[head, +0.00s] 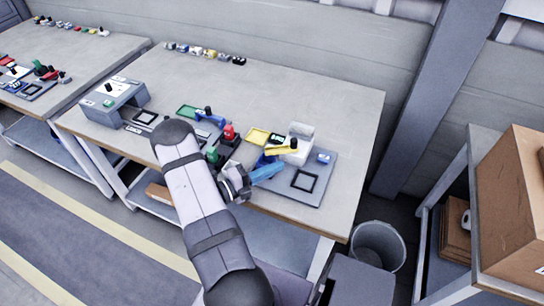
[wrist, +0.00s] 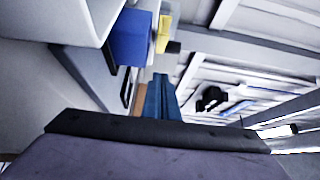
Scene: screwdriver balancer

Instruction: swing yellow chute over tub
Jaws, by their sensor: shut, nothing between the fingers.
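The yellow chute (head: 281,150) is a short bar with a black knob near its right end, in front of a white block (head: 301,130) on the right grey board. A yellow part, likely the chute, shows at the top of the wrist view (wrist: 163,35), beside a blue block (wrist: 132,37). My gripper (head: 280,168) has blue fingers, which also show in the wrist view (wrist: 160,82). They are shut and empty, just below the chute in the head view; contact cannot be told. I cannot tell which thing is the tub.
A black square frame (head: 304,181) and a small blue box (head: 323,157) are on the right board. A grey bin (head: 378,246) stands on the floor. The table's back right is clear.

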